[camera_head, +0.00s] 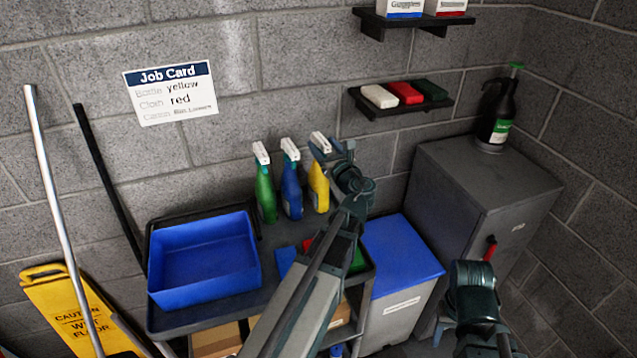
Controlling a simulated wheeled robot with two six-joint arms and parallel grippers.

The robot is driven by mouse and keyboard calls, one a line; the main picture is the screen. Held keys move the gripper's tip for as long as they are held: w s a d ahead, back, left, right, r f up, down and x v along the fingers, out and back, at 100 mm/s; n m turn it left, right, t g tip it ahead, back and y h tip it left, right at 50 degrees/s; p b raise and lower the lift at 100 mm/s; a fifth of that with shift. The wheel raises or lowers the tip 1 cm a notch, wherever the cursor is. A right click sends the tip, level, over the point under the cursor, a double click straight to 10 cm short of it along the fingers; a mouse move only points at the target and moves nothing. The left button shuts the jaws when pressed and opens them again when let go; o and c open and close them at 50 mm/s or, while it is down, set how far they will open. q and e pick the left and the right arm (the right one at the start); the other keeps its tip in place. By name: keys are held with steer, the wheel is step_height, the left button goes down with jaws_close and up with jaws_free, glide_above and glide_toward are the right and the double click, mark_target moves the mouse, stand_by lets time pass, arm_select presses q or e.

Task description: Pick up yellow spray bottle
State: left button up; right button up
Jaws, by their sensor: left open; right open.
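The yellow spray bottle (318,188) with a white trigger head stands upright at the back of the cart, rightmost of three bottles. My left gripper (328,152) is open beside its upper right side, close to the trigger head. Whether they touch is unclear. The gripper partly covers the bottle's right edge. My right gripper (438,328) is open and low at the right, in front of the grey cabinet, far from the bottle; its fingers are small and dark.
A blue spray bottle (291,190) and green one (265,194) stand left of the yellow one. A blue bin (205,260) sits on the cart (190,318). A blue-lidded box (402,257) and grey cabinet (485,180) stand right. A job card (171,93) reads yellow, red.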

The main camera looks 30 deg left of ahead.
mark_target(319, 135)
arm_select(q)
steer(key=x, duration=0.5)
steer(key=shift+w+d, duration=0.15)
steer(key=shift+w, duration=0.05)
jaws_close()
stand_by(1.1)
